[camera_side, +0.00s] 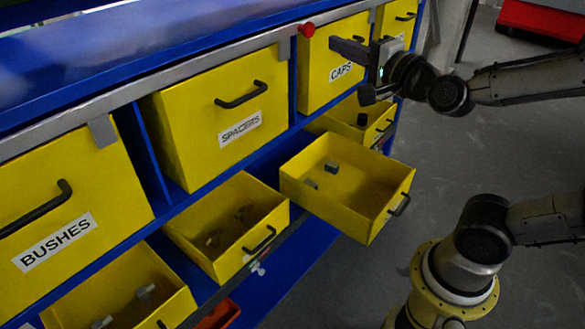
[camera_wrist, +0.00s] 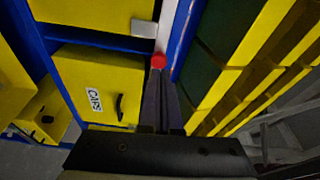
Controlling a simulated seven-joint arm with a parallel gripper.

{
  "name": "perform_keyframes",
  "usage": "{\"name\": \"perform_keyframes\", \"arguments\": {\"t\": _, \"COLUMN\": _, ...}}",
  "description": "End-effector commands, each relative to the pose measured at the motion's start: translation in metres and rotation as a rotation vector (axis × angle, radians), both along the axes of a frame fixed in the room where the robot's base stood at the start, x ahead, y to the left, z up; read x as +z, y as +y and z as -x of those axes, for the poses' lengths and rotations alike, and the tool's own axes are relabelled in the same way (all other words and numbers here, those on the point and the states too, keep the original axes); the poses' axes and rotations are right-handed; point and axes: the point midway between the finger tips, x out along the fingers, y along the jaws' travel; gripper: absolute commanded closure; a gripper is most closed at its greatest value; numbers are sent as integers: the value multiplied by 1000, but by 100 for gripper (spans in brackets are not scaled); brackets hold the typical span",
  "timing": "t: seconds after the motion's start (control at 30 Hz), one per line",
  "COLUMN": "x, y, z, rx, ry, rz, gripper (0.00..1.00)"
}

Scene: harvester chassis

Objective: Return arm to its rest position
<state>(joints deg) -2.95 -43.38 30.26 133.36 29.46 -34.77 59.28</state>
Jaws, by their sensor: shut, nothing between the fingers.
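My gripper (camera_side: 338,43) is shut and empty, raised in front of the upper drawers in the side view. Its fingertips point left towards a red knob (camera_side: 307,29) on the rack's grey rail. A small gap shows between the fingertips and the knob in the side view. In the wrist view the closed fingers (camera_wrist: 158,78) reach up the picture, with the red knob (camera_wrist: 158,61) just beyond their tips; whether they touch it I cannot tell there.
The yellow CAPS drawer (camera_side: 322,84) is close below my gripper. The SPACERS (camera_side: 210,130) and BUSHES (camera_side: 75,195) drawers stand to the left. An open drawer (camera_side: 355,190) with small grey parts juts out below. Grey floor (camera_side: 465,150) lies clear to the right.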

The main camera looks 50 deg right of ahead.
Motion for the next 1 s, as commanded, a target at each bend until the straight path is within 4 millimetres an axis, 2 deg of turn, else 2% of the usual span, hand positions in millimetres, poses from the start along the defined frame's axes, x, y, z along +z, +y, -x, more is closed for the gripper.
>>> {"name": "perform_keyframes", "arguments": {"t": 0.07, "x": 2, "y": 14, "z": 6, "rx": 75, "ry": 79, "rz": 99, "gripper": 100}}
{"name": "perform_keyframes", "arguments": {"t": 0.17, "x": -5, "y": 31, "z": 16, "rx": 175, "ry": 199, "rz": 250, "gripper": 100}}
{"name": "perform_keyframes", "arguments": {"t": 0.3, "x": -27, "y": 49, "z": 40, "rx": 322, "ry": 386, "rz": 490, "gripper": 100}}
{"name": "perform_keyframes", "arguments": {"t": 0.4, "x": -47, "y": 56, "z": 63, "rx": 432, "ry": 526, "rz": 667, "gripper": 100}}
{"name": "perform_keyframes", "arguments": {"t": 0.6, "x": -91, "y": 53, "z": 119, "rx": 668, "ry": 809, "rz": 993, "gripper": 100}}
{"name": "perform_keyframes", "arguments": {"t": 0.8, "x": -125, "y": 45, "z": 165, "rx": 886, "ry": 1015, "rz": 1180, "gripper": 100}}
{"name": "perform_keyframes", "arguments": {"t": 0.9, "x": -131, "y": 44, "z": 175, "rx": 948, "ry": 1052, "rz": 1221, "gripper": 100}}
{"name": "perform_keyframes", "arguments": {"t": 1.0, "x": -131, "y": 44, "z": 176, "rx": 962, "ry": 1051, "rz": 1239, "gripper": 100}}
